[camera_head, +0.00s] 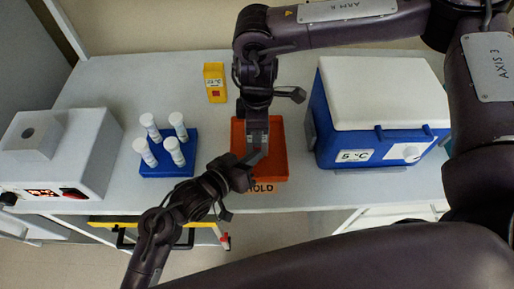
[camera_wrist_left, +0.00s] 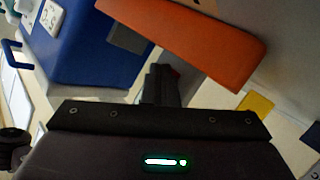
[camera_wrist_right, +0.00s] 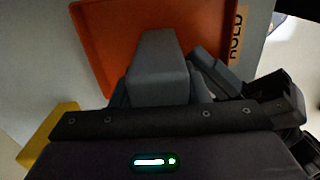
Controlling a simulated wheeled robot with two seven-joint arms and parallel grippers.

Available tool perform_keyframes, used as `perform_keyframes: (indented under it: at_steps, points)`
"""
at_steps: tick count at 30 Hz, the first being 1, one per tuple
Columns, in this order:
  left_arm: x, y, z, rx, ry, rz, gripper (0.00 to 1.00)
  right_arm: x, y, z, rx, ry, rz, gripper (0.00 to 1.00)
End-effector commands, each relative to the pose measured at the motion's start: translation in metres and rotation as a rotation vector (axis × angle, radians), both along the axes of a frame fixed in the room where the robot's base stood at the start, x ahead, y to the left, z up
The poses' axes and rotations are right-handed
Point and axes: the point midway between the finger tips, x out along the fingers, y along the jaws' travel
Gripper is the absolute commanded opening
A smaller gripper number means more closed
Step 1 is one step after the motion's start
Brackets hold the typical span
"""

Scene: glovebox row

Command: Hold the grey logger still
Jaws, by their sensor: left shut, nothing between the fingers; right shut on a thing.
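The grey logger (camera_wrist_right: 158,68) is a plain grey block in the right wrist view, held between the fingers of my right gripper (camera_head: 257,122). It is over the orange tray (camera_wrist_right: 95,40), which lies at the bench's front edge beside the word HOLD. I cannot tell whether the logger touches the tray floor. My left gripper (camera_head: 256,160) is shut and empty at the tray's front part, close to the logger. Its fingers (camera_wrist_left: 160,84) point up in the left wrist view, and they show beside the logger in the right wrist view (camera_wrist_right: 212,72). Contact is unclear.
A blue cooler (camera_head: 335,135) with a white lid stands right of the tray. A blue rack (camera_head: 160,167) with several white-capped tubes stands left. A yellow box (camera_head: 214,82) is behind the tray. A white instrument (camera_head: 75,150) fills the bench's left end.

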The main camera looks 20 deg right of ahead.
Motion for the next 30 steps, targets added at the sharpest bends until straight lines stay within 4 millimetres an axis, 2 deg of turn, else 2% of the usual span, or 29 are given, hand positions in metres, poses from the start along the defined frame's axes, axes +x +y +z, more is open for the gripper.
perform_keyframes:
  at_steps: [14, 30]
  points:
    - [0.002, 0.000, 0.000, 0.001, 0.000, 0.001, 0.00, 0.000, 0.001, 0.000, 0.001, 0.001, 0.001, 0.16]
    - [-0.016, 0.005, 0.001, 0.000, -0.001, 0.000, 0.00, 0.000, 0.000, 0.000, 0.001, 0.001, 0.001, 0.16]
